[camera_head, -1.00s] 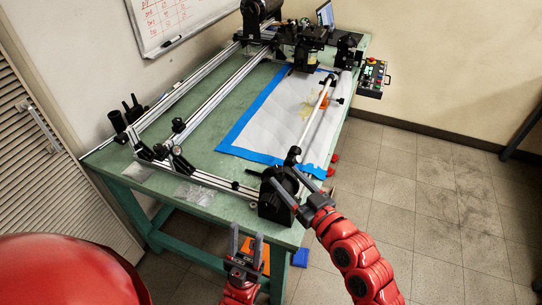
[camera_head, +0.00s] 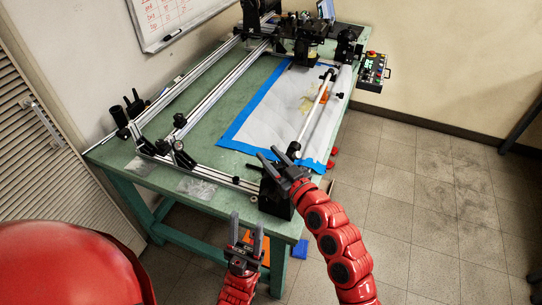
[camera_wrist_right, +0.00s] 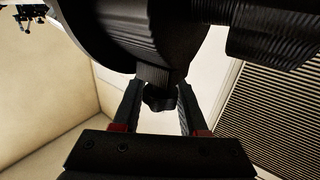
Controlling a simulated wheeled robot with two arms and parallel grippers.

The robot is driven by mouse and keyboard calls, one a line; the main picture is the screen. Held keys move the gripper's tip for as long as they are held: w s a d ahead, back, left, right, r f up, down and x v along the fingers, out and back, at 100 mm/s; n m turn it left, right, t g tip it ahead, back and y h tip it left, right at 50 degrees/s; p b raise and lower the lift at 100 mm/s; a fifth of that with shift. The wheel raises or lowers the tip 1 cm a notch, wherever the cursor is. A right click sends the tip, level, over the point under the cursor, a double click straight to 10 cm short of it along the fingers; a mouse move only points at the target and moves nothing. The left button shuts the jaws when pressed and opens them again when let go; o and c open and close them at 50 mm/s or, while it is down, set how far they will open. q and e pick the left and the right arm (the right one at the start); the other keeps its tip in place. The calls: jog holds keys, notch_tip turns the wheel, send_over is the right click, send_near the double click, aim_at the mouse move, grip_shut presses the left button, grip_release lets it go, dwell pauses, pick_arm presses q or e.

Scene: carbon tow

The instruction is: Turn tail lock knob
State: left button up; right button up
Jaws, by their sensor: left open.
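The black tailstock (camera_head: 274,198) stands at the near end of the machine on the green table. The lock knob (camera_wrist_right: 158,98), small, black and lobed, shows beneath a dark housing in the right wrist view. My right gripper (camera_wrist_right: 158,108) is open, with one finger on each side of the knob. A narrow gap shows beside the knob, so I cannot tell whether either finger touches it. In the head view my right gripper (camera_head: 270,154) is over the top of the tailstock and hides the knob. My left gripper (camera_head: 246,226) is open and empty, low in front of the table edge.
The green table (camera_head: 215,168) carries long metal rails (camera_head: 205,87) and a white sheet with blue tape (camera_head: 257,125). A thin rod (camera_head: 314,115) runs back from the tailstock. A control box (camera_head: 373,72) is at the far right.

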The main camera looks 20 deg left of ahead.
grip_shut()
jog(key=n+g+y+b, duration=0.1)
jog(key=g+b, duration=0.1)
jog(key=b, duration=0.5)
jog(key=n+g+y+b, duration=0.1)
jog(key=g+b, duration=0.1)
jog(key=b, duration=0.5)
jog(key=n+g+b, duration=0.2)
jog(key=b, duration=0.5)
jog(key=shift+s+a+f+y, duration=0.2)
jog(key=shift+s+y, duration=0.2)
jog(key=shift+s+r+n+g, duration=0.1)
jog(key=shift+n+g, duration=0.2)
jog(key=shift+a, duration=0.1)
jog(key=shift+o, duration=2.3)
grip_release()
jog(key=shift+r, duration=0.1)
jog(key=v, duration=1.7)
jog(key=shift+d+b, duration=0.25)
jog(key=shift+b, duration=0.15)
